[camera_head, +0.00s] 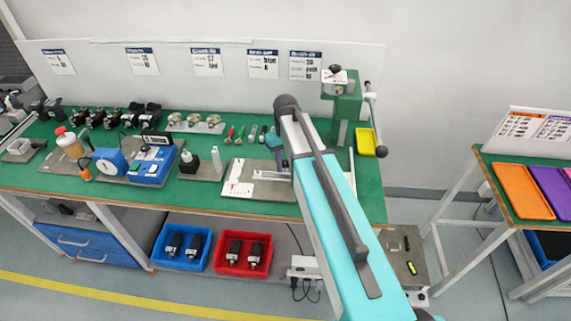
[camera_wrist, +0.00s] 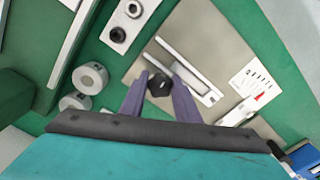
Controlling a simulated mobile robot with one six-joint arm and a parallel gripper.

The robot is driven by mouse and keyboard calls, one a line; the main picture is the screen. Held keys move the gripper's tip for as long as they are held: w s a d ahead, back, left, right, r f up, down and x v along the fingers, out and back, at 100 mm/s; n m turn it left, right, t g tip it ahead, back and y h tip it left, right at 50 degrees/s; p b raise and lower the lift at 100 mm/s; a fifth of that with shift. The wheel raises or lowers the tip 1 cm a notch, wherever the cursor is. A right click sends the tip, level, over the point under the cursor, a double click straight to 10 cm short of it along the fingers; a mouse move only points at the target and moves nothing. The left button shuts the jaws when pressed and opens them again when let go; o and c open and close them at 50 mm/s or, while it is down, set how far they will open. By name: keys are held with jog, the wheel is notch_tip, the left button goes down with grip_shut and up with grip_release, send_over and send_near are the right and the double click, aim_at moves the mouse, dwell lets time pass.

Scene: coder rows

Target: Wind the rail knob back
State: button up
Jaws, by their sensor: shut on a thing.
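In the wrist view a dark faceted knob (camera_wrist: 159,87) sits at the near left end of a pale metal rail (camera_wrist: 186,72). The rail lies on a beige board (camera_wrist: 222,62). My gripper (camera_wrist: 159,79) is shut on the knob, with one purple finger on each side of it. In the head view the rail (camera_head: 270,175) and its board (camera_head: 262,193) lie on the green bench, and my arm hides the knob and the fingertips.
A pale block with two dark round parts (camera_wrist: 130,22) and pale cylinders (camera_wrist: 90,77) stand nearby. A green press (camera_head: 345,105) and yellow tray (camera_head: 367,141) stand on the bench right of my arm.

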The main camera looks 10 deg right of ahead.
aim_at(285, 162)
jog(key=shift+m, duration=0.8)
jog(key=o, duration=1)
jog(key=shift+o, duration=0.2)
jog(key=shift+r, duration=0.1)
notch_tip(285, 162, up, 14)
jog(key=b, duration=0.3)
jog(key=shift+f, duration=0.2)
